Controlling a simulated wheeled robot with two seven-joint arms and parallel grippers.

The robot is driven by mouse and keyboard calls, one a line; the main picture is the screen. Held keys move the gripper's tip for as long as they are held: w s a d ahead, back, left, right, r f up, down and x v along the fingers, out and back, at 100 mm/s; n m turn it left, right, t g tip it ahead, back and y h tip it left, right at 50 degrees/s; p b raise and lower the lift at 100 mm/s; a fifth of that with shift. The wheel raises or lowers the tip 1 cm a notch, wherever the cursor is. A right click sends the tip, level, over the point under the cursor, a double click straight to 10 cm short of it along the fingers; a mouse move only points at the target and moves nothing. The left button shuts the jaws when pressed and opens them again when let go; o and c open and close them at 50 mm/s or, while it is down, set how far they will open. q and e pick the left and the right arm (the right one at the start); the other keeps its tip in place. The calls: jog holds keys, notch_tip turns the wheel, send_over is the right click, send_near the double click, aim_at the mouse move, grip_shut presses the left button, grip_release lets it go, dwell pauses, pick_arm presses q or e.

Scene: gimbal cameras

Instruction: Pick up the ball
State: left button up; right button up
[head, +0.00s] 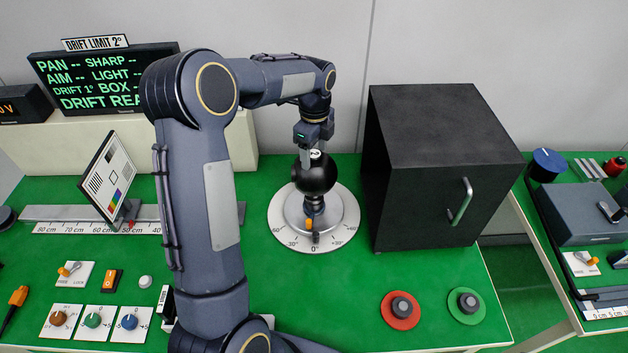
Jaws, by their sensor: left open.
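A black ball (314,178), with a small white mark at its top, sits on a short dark stem. The stem stands on a round silver base (292,212) inside a white dial plate marked in degrees (281,231). My left gripper (314,158) points down right over the ball, with its open fingers at the ball's top. I cannot tell whether the fingers touch it. The near side of the ball shows clearly; its far side is hidden. My right gripper is out of view.
A black box with a handle (445,125) stands close to the dial's right. A test chart (103,180) on a ruled rail stands left. Switches and knobs (92,321) lie front left. Red (401,322) and green (468,318) discs carry dark knobs. Green tabletop in front of the dial is clear.

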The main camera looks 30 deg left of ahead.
pick_arm(q)
grip_shut()
dwell(0.4)
jog(key=shift+r, duration=0.1)
